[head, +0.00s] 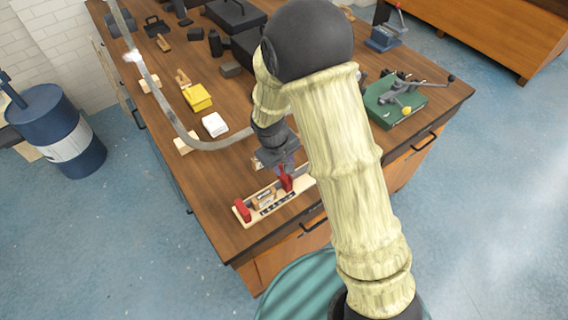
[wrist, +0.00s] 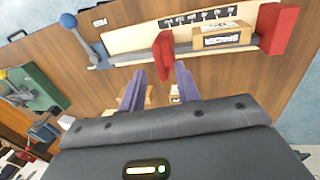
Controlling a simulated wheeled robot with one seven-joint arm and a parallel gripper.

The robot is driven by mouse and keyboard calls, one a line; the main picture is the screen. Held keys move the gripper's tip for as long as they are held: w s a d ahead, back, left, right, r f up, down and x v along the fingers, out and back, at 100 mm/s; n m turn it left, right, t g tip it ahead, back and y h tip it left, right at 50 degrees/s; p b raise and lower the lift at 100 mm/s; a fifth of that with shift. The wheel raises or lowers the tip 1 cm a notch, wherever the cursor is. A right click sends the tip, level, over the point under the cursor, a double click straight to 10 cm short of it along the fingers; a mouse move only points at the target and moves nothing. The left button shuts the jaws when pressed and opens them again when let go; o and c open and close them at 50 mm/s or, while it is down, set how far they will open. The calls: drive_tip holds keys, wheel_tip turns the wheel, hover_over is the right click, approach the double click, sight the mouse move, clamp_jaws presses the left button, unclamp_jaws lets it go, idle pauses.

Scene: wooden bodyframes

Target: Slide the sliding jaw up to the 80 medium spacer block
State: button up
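The wooden jig (head: 247,221) lies near the bench's front corner. Its red sliding jaw (wrist: 164,52) stands upright on the rail, and the red fixed jaw (wrist: 279,28) stands at the other end. The spacer block (wrist: 221,36), wooden with a dark "SPACER" label, lies between them, closer to the fixed jaw. A gap shows between the block and the sliding jaw. My gripper (wrist: 160,71) is open, its two purple fingertips at either side of the sliding jaw's near end in the wrist view. I cannot tell whether they touch it. My arm partly hides the jig's right end in the head view.
A grey lever with a blue knob (wrist: 69,20) stands left of the jig in the wrist view. A white block (head: 215,124), a yellow box (head: 197,98) and a green-based fixture (head: 395,99) stand elsewhere on the bench. A curved grey tube or cable crosses the bench.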

drive_tip(key=shift+w+d+f, duration=0.1)
drive_tip(key=shift+f, duration=0.75)
clamp_jaws()
